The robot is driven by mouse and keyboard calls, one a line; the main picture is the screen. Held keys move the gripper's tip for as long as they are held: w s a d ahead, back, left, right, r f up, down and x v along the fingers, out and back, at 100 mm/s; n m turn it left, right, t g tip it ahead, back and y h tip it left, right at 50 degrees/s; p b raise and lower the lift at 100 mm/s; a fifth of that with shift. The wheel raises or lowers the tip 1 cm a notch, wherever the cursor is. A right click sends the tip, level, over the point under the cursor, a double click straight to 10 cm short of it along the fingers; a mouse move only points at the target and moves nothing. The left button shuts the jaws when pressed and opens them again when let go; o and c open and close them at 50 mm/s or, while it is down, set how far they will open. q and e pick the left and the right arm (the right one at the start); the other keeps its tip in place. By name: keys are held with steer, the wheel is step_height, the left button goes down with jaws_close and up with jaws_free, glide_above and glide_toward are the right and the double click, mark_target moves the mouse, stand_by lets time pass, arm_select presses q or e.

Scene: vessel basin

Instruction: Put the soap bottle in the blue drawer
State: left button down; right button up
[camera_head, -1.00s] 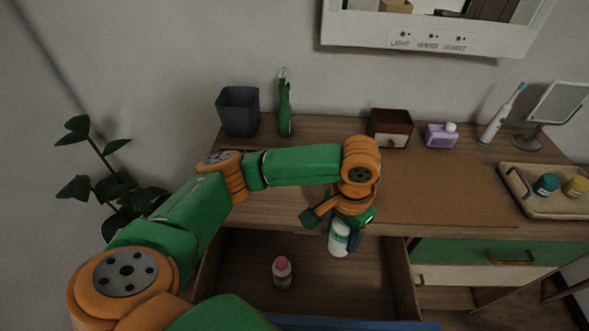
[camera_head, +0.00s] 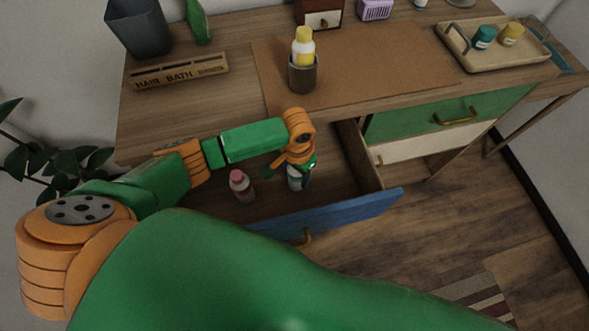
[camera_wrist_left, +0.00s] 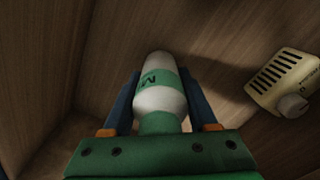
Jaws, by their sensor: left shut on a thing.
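The soap bottle, white with a green label (camera_wrist_left: 161,78), is held between the two fingers of my left gripper (camera_wrist_left: 161,105). In the head view the soap bottle (camera_head: 296,183) is inside the open blue drawer, under my left gripper (camera_head: 299,167), which is shut on it and hides its top. I cannot tell whether its base touches the drawer floor. The drawer's blue front (camera_head: 345,214) is pulled out from the table and has a brass handle. My right gripper is not in view.
A dark cup (camera_head: 303,77) with a yellow-topped bottle stands on the tabletop mat. A tray (camera_head: 505,60) with small jars is at right. The drawer's right side wall (camera_head: 358,155) is close to the gripper.

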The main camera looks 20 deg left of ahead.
arm_select(q)
steer(key=shift+f, duration=0.2)
steer(key=shift+c, duration=0.9)
jaws_free()
step_height(320, 180, up, 12)
steer(key=shift+r+p, duration=0.25)
steer(key=shift+p, duration=0.95)
